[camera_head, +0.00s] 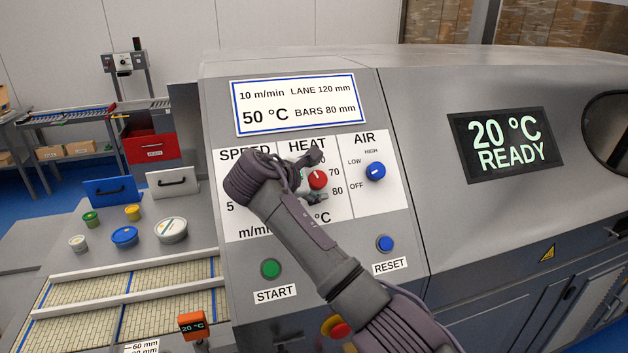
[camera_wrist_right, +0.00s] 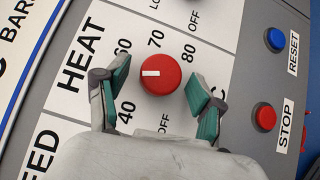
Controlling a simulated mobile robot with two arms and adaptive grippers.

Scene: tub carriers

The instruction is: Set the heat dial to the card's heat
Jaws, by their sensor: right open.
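The red heat dial (camera_head: 318,179) sits on the white HEAT panel. In the right wrist view, the dial (camera_wrist_right: 165,80) has its white mark pointing left, between the printed 40 and 60; the label there is hidden behind a finger. The card (camera_head: 295,105) above the panel reads 50 °C, 10 m/min, LANE 120 mm, BARS 80 mm. My right gripper (camera_head: 309,178) is at the dial and hides part of its scale. In the wrist view its green-padded fingers (camera_wrist_right: 160,90) are open on either side of the dial, with gaps. My left gripper is not in view.
Right of the dial are the blue AIR dial (camera_head: 375,171) and the blue RESET button (camera_head: 385,243). The green START button (camera_head: 271,268) is below. A red STOP button (camera_wrist_right: 265,117) shows in the wrist view. The screen (camera_head: 506,144) reads 20 °C READY. Tubs stand at left.

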